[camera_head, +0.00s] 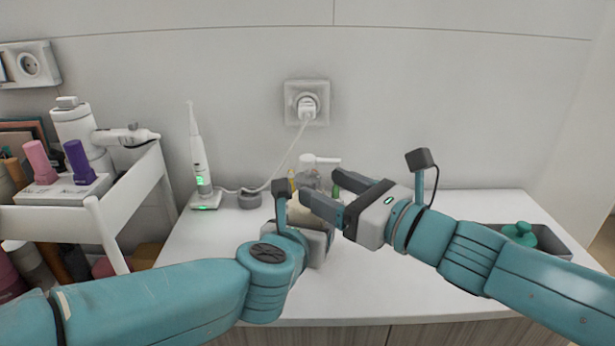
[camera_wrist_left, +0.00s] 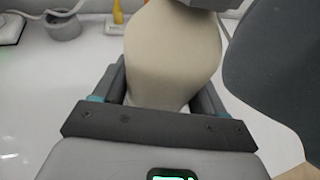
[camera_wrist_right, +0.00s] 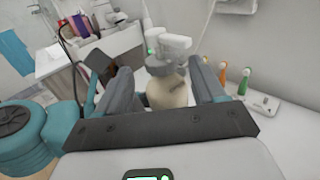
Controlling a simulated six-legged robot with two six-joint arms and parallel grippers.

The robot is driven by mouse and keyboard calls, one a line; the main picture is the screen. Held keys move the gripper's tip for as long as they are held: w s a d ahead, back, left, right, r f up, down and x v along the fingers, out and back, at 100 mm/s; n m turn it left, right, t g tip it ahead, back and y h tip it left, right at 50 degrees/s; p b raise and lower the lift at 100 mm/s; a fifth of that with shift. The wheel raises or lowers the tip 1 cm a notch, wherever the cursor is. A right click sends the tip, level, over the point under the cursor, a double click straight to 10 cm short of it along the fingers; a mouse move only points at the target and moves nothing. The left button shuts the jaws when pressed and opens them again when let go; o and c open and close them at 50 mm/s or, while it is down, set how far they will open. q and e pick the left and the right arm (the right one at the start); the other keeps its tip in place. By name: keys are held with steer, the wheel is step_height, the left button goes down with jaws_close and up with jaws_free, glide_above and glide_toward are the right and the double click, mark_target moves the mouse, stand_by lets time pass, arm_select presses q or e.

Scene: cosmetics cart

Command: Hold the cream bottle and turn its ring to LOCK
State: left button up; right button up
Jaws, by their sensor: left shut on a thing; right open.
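The cream bottle (camera_head: 297,207) stands on the white tabletop, largely hidden by my grippers in the head view. My left gripper (camera_head: 300,222) is shut on its body, which fills the space between the fingers in the left wrist view (camera_wrist_left: 172,50). In the right wrist view the cream body (camera_wrist_right: 170,92), grey ring (camera_wrist_right: 164,66) and white pump head (camera_wrist_right: 176,46) show. The pump head also shows in the head view (camera_head: 320,160), its spout to the right. My right gripper (camera_head: 322,187) is open, its fingers either side of the bottle's top. No marks on the ring are readable.
An electric toothbrush (camera_head: 199,160) on its charger and a small grey cup (camera_head: 249,200) stand at the back left. A white cart (camera_head: 125,200) is at the left. A grey tray (camera_head: 553,243) with a green bottle (camera_head: 520,234) lies right. The tabletop right of centre is clear.

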mark_target(318, 182)
steer(key=x, duration=0.5)
steer(key=c, duration=1)
